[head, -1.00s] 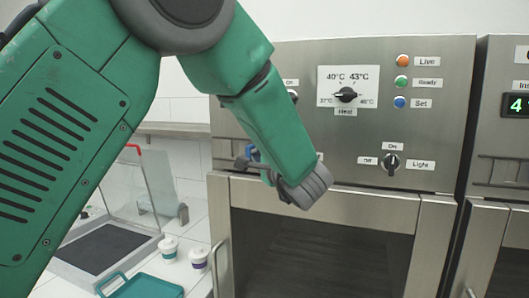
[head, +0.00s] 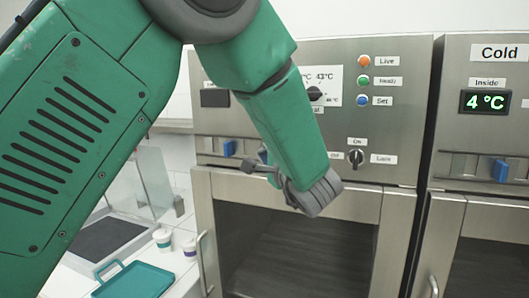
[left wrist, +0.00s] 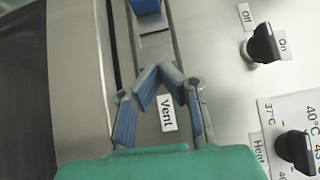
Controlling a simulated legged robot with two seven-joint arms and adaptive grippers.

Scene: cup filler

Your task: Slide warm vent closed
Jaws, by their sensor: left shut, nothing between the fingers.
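The warm vent's blue slider tab (head: 229,148) sits toward the left end of its slot on the left cabinet's front panel. It also shows, cut off, at the top edge of the left wrist view (left wrist: 146,6). My left gripper (head: 262,165) is at the panel just right of the tab, apart from it. In the left wrist view its fingertips (left wrist: 160,69) are together and empty, near the "Vent" label (left wrist: 167,115). My arm hides the right part of the slot in the head view. My right gripper is not in view.
The Light knob (head: 356,159) and heat dial (head: 315,94) protrude from the panel. The warm cabinet's door (head: 290,245) is below. At right is the Cold cabinet with its own blue vent tab (head: 500,171). A teal tray (head: 135,281) and small cups (head: 162,239) stand at lower left.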

